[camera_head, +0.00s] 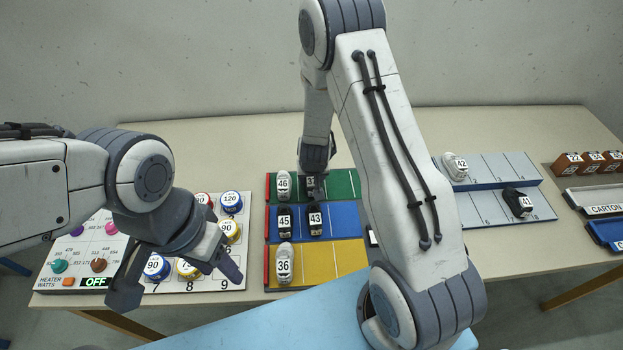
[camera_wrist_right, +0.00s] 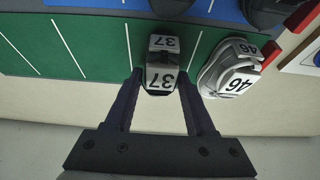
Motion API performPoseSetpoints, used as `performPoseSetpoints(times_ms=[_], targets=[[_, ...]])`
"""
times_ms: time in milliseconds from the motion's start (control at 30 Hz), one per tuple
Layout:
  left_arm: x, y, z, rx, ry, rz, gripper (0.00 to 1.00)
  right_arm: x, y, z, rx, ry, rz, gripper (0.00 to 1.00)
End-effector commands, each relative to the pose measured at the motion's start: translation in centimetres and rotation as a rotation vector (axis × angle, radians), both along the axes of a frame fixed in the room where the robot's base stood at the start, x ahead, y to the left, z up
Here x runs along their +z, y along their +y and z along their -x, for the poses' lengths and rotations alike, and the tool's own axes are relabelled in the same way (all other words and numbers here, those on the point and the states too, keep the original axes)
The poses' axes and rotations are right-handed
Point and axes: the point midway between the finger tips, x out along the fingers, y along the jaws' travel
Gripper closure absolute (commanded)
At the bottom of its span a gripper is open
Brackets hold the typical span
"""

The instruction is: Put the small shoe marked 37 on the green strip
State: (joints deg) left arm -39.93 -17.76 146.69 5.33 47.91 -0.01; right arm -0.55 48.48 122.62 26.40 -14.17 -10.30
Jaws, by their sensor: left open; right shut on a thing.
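The small dark shoe marked 37 (camera_wrist_right: 162,62) is between the fingers of my right gripper (camera_wrist_right: 160,85) in the right wrist view. It is at the green strip (camera_wrist_right: 95,50), beside the white shoe marked 46 (camera_wrist_right: 228,72); I cannot tell whether its sole touches the strip. In the head view the shoe (camera_head: 311,183) is partly hidden under my right gripper (camera_head: 314,172), on the green strip (camera_head: 340,184). My left gripper (camera_head: 180,290) is open and empty over the left panel.
Shoes 45 (camera_head: 285,222) and 43 (camera_head: 315,219) stand on the blue strip (camera_head: 341,223), and shoe 36 (camera_head: 284,264) on the yellow strip (camera_head: 328,262). A grey rack with shoes 42 (camera_head: 456,167) and 41 (camera_head: 518,203) is at right. The green strip is clear beyond 37.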

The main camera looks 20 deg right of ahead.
Motion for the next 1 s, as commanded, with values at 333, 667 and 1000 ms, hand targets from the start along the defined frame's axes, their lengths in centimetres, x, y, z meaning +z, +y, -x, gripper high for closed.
performPoseSetpoints(times_ms=[333,667,1000], targets=[[-0.3,0.0,0.0,0.0,0.0,0.0,0.5,-0.4,0.0,0.0,0.0,-0.001,0.0,1.0],[-0.2,0.0,0.0,0.0,0.0,0.0,0.5,-0.3,0.0,0.0,0.0,-0.001,0.0,0.15],[0.3,0.0,0.0,0.0,0.0,0.0,0.5,2.8,0.3,0.9,0.001,-0.004,-0.001,0.15]])
